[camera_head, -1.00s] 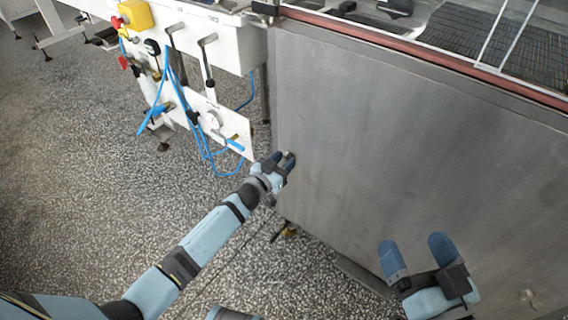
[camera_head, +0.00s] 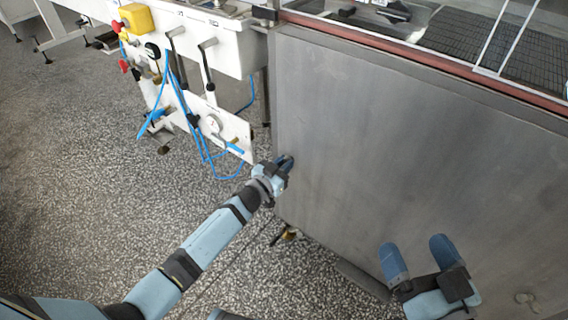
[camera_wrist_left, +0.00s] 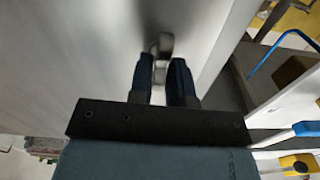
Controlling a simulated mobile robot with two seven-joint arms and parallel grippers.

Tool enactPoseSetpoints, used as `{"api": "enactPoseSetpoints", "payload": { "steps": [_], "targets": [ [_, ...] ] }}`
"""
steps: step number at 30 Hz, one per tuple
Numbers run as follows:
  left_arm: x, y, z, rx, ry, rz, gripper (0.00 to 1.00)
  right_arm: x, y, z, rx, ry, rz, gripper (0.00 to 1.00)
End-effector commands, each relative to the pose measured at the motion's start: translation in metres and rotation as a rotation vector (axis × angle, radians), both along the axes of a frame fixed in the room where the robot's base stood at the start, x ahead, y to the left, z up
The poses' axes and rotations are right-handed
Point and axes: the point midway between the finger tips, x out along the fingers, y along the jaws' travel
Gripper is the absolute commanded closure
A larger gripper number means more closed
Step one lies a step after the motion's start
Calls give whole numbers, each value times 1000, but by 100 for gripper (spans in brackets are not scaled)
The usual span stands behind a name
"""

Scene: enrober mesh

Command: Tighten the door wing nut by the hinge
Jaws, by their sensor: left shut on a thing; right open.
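The grey steel door (camera_head: 400,150) fills the right half of the head view. My left gripper (camera_head: 286,162) is at its left edge, about mid-height. In the left wrist view, the fingers of this gripper (camera_wrist_left: 162,78) are shut on a small grey metal wing nut (camera_wrist_left: 164,46), whose outer end shows beyond the fingertips. The nut is hidden by the fingers in the head view. My right gripper (camera_head: 418,252) is open and empty in front of the lower right of the door. The hinge cannot be made out.
Another small metal fitting (camera_head: 525,298) is on the door at lower right. A white machine frame (camera_head: 225,45) with levers and blue hoses (camera_head: 205,150) stands left of the door. A red-brown rail (camera_head: 430,55) runs along the door's top. Speckled floor (camera_head: 90,190) is clear at left.

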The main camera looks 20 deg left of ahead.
Motion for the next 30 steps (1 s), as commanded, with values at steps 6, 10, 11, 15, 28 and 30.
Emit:
{"api": "enactPoseSetpoints", "payload": {
  "steps": [6, 10, 11, 15, 28, 30],
  "targets": [
    [-1, -1, 0, 152, -54, 0, 100, 0, -1, 7, 7, -15, -4, 6],
    [-1, -2, 0, 267, -96, 0, 100, -1, -1, 11, 16, -26, -9, 6],
    [-1, -2, 0, 295, -105, 0, 100, -1, -1, 11, 17, -28, -10, 6],
    [-1, -3, -1, 410, -148, 0, 100, -1, -1, 12, 22, -29, -13, 6],
    [-1, -4, -2, 672, -243, 0, 100, -2, 0, 9, 23, -25, -14, 6],
    [-2, -4, -3, 708, -257, 0, 100, -2, 0, 9, 21, -24, -13, 6]
  ]
}}
